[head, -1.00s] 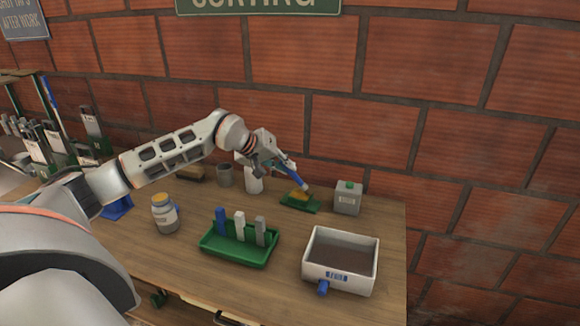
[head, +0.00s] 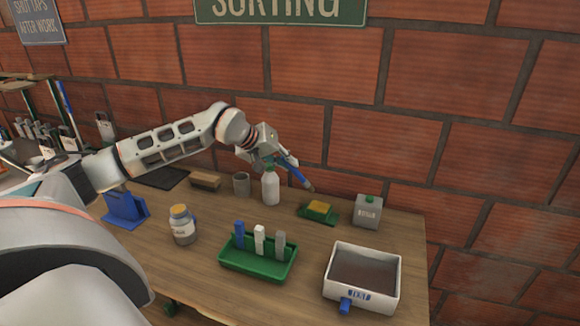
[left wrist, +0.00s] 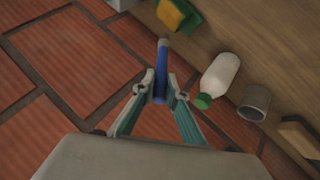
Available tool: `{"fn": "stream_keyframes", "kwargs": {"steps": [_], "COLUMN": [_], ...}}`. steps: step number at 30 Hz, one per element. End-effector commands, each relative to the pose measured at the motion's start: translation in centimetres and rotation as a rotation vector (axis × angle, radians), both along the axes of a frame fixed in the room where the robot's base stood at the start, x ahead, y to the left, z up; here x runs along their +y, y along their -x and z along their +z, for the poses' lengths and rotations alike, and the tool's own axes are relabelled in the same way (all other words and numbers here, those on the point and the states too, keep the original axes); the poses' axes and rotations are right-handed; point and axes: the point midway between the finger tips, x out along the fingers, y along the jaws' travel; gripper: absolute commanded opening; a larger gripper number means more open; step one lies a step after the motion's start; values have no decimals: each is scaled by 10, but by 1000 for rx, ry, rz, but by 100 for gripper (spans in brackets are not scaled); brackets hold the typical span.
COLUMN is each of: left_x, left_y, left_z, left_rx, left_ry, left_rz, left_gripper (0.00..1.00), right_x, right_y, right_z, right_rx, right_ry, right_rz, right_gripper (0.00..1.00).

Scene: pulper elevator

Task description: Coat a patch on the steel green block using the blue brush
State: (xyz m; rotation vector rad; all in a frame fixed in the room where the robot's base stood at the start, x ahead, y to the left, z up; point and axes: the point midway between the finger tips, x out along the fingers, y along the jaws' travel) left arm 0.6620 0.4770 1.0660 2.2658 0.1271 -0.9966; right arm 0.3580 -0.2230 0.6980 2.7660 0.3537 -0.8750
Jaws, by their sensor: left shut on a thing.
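My left gripper (head: 272,157) is shut on the blue brush (head: 294,174) and holds it above the back of the table. In the left wrist view the brush (left wrist: 161,78) stands between the fingertips of the gripper (left wrist: 160,92), pointing away. I cannot pick out a steel green block with certainty; a grey box with a green top (head: 367,212) stands right of the pad. My right gripper is not in view.
The yellow pad (head: 319,207) lies in the green dish. A white bottle (head: 271,188) and grey cup (head: 241,184) stand behind. In front are a jar (head: 182,226), a green tray (head: 258,268) with upright pieces, and a white basin (head: 335,264). A brick wall (head: 430,130) closes the back.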

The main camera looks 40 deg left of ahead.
Motion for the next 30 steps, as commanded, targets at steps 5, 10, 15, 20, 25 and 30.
{"fn": "stream_keyframes", "kwargs": {"steps": [5, 10, 15, 20, 25, 30], "left_x": [6, 11, 13, 13, 13, 13], "left_y": [4, 11, 15, 15, 15, 15], "left_z": [18, 32, 39, 39, 39, 39], "left_rx": [0, -1, 0, 0, 0, 0], "left_ry": [-1, -2, 0, 0, 0, 0], "left_rz": [7, 15, 19, 19, 19, 19], "left_gripper": [0, 0, 0, 0, 0, 0], "right_x": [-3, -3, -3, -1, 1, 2], "right_y": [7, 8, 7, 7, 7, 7], "right_z": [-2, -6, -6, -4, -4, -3], "right_rx": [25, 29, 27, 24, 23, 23], "right_ry": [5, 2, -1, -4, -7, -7], "right_rz": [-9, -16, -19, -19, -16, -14], "right_gripper": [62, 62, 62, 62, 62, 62]}}
